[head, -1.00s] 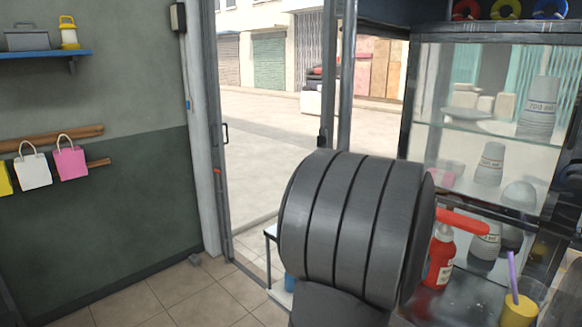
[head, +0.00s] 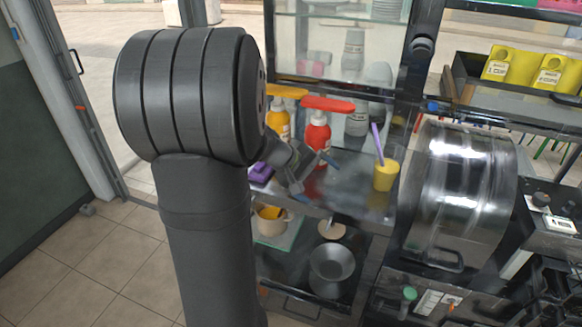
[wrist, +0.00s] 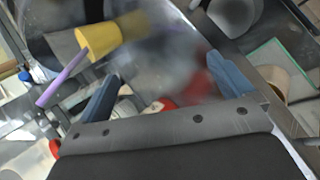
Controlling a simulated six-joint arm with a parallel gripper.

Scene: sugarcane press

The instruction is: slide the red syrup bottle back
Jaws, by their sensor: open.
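The red syrup bottle (head: 317,138) stands upright on the metal counter (head: 350,190), with a flat red top pointing sideways. My gripper (head: 314,177) is low over the counter, just in front of the bottle; whether they touch cannot be told. Its two blue fingers are spread apart, and the wrist view also shows the gripper (wrist: 165,88) with no clear object held between the fingers. A blurred red patch shows between and behind the fingers there. A yellow-orange bottle (head: 279,125) stands left of the red one, partly hidden by my arm.
A yellow cup (head: 385,177) with a purple straw stands right of the gripper; it also shows in the wrist view (wrist: 112,37). A purple item (head: 260,173) lies left. Grey cups stand behind the bottles. A shiny metal drum (head: 462,185) is at right.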

